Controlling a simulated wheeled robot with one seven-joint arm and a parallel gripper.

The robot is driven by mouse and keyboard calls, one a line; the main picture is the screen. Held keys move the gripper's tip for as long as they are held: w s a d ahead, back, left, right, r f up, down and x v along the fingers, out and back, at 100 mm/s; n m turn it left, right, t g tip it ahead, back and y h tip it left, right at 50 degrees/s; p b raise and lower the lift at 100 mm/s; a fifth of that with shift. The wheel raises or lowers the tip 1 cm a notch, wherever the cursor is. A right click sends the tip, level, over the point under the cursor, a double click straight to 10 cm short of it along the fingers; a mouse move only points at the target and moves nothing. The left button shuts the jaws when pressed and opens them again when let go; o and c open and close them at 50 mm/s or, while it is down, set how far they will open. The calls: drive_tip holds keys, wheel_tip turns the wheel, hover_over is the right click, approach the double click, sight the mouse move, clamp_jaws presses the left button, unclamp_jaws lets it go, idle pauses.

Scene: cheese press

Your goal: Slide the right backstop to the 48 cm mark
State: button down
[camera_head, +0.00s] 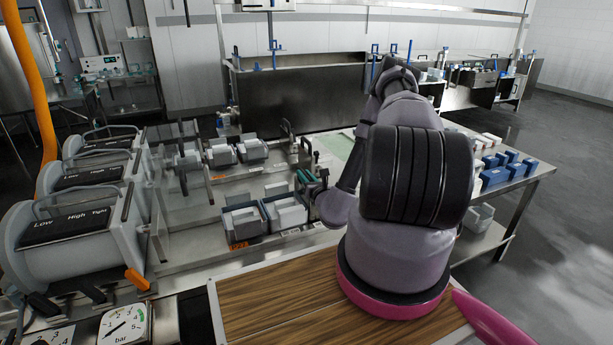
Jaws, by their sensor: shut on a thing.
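My arm reaches over the steel press bench from the right, and my gripper (309,179) is low over the bench, just left of my wrist. The gripper is small here and partly hidden by my own arm. It appears shut on the right backstop (304,153), a dark upright metal piece at the right end of the press bed. The exact contact between fingers and backstop is too small to make out. No scale numbers, including a 48 cm mark, can be read from this view.
Grey block moulds in blue-edged trays (243,222) stand just left of and in front of my gripper. More moulds (221,153) sit behind. Three grey press cylinders (75,235) line the left side.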

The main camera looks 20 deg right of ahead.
drive_tip(key=c, duration=0.8)
unclamp_jaws()
drive_tip(key=shift+o, duration=0.2)
drive_tip(key=shift+s, duration=0.15)
drive_tip(key=s, duration=1)
drive_tip(key=shift+s, duration=0.35)
